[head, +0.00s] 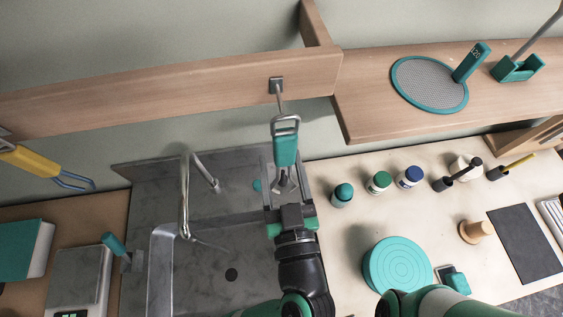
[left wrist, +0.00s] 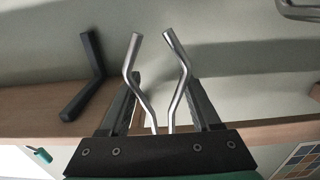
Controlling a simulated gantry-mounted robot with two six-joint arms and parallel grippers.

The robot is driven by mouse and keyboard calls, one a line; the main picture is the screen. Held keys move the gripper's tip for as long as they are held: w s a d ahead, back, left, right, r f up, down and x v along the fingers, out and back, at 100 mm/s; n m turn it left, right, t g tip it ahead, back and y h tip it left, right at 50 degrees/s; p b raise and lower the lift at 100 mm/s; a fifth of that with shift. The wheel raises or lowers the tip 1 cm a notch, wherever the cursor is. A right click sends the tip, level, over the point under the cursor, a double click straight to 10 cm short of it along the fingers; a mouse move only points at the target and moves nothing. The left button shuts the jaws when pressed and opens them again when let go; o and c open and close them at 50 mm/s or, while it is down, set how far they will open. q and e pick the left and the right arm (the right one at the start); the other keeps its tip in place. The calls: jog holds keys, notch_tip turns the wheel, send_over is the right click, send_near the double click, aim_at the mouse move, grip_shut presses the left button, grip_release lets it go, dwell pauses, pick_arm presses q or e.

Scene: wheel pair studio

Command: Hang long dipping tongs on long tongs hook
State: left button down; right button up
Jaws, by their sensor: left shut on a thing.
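The long dipping tongs have a teal handle (head: 285,150) with a grey metal loop (head: 285,122) at the top end. My left gripper (head: 285,190) is shut on the tongs. In the left wrist view the two bent metal prongs (left wrist: 178,62) stick out between its dark fingers. The long tongs hook (head: 277,86) is a grey plate with a peg on the wooden rail. In the head view the peg's tip overlaps the loop's top edge; I cannot tell whether it passes through. My right gripper is out of view; only part of its arm shows.
A sink with a tall faucet (head: 184,190) lies below the rail (head: 170,95). A wooden shelf (head: 380,110) is at the right. Several small jars (head: 380,182) stand on the counter. A dark angled bar (left wrist: 95,75) shows in the left wrist view; its identity is unclear.

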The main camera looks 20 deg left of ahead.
pick_arm(q)
jog(key=shift+w, duration=0.15)
jog(key=shift+x, duration=1.4)
jog(key=shift+w+a, duration=0.1)
jog(key=shift+a, duration=0.05)
dwell(0.4)
jog(key=shift+f, duration=0.2)
jog(key=shift+f, duration=0.2)
dwell(0.5)
grip_release()
